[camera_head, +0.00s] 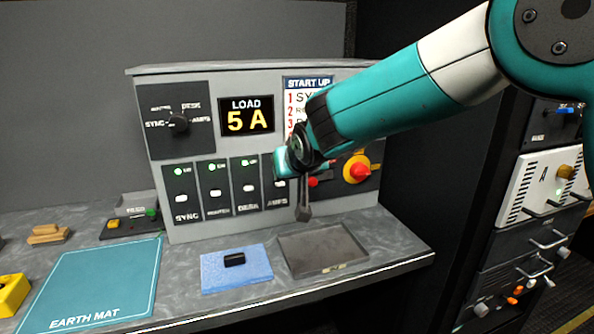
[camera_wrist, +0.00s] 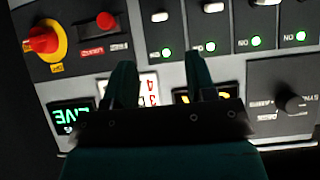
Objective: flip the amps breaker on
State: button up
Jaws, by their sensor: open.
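The amps breaker is the rightmost of the row on the grey panel; its white lever (camera_head: 280,183) shows low in its slot in the head view, partly behind my gripper (camera_head: 285,163). Its lamp is hidden there. In the wrist view, which is turned over, the amps lever (camera_wrist: 160,17) is the leftmost, and the lamp (camera_wrist: 167,53) by it glows green. My gripper (camera_wrist: 160,70) is open and empty, its two fingers apart in front of the panel. Whether a finger touches the panel cannot be told.
The sync, router and desk breakers (camera_head: 249,187) have green lamps lit. The load display (camera_head: 247,117) reads 5 A. A red knob on yellow (camera_head: 358,170) is to the right. Below lie a blue mat (camera_head: 215,272) with a black block and a grey tray (camera_head: 325,250).

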jog(key=v, duration=0.5)
jog(key=shift+s+r+b, duration=0.25)
jog(key=shift+s+b, duration=0.05)
jog(key=s+d+f+n+g, duration=0.1)
jog(key=s+d+g, duration=0.2)
jog(key=s, duration=0.7)
jog(key=s+d+f+n+g, duration=0.1)
jog(key=s+d+g, duration=0.2)
jog(key=s+d, duration=0.3)
jog(key=s+d+f+n+g+y, duration=0.1)
jog(key=s+d, duration=0.4)
jog(key=s, duration=1.1)
jog(key=f+g, duration=0.1)
jog(key=g, duration=0.1)
jog(key=shift+g, duration=0.4)
jog(key=shift+s+d, duration=0.1)
